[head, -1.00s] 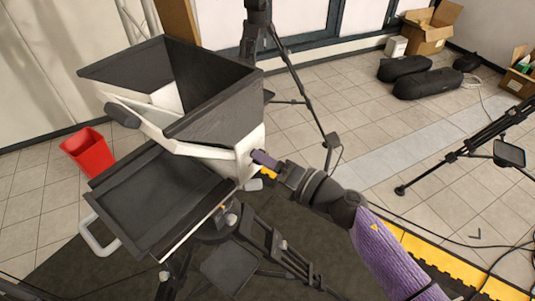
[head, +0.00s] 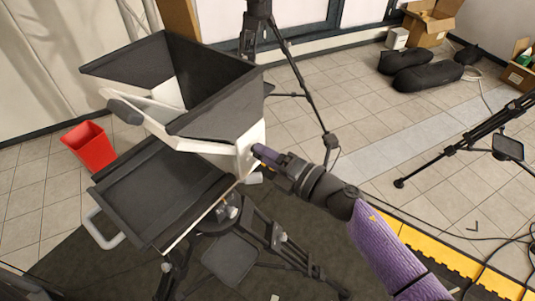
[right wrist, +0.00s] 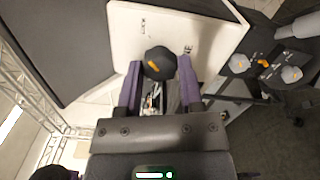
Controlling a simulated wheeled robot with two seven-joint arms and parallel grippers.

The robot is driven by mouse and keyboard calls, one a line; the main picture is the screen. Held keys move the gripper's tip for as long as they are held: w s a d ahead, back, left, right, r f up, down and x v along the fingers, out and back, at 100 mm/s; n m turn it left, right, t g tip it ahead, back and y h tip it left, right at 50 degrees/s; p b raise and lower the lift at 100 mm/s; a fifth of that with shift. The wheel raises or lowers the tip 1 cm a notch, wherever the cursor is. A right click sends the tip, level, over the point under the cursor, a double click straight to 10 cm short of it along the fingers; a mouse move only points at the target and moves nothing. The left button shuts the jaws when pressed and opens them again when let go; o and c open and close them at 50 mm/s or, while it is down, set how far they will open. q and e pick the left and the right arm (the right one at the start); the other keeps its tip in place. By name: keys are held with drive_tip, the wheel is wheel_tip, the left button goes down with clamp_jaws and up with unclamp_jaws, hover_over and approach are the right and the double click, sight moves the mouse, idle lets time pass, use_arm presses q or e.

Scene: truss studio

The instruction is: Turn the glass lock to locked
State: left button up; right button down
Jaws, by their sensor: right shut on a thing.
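The glass lock is a dark round knob (right wrist: 159,60) with an orange mark, on the white side plate of the teleprompter (head: 250,140). Small printed labels sit on the plate above and to the right of the knob, too small to read. My right gripper (right wrist: 160,75) has its purple fingers on either side of the knob and is shut on it. In the head view the right gripper (head: 258,150) reaches the white side from the right, and its fingers hide the knob. My left gripper is not in view.
The teleprompter's black hood (head: 215,95) and flat tray (head: 160,195) stand on a tripod (head: 270,235). Other knobs (right wrist: 240,64) lie right of the plate in the wrist view. A red bin (head: 88,146) stands at left.

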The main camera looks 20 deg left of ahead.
drive_tip(key=shift+c, duration=1.2)
unclamp_jaws()
drive_tip(key=v, duration=1)
drive_tip(key=shift+b, duration=0.3)
drive_tip(key=shift+f, duration=0.1)
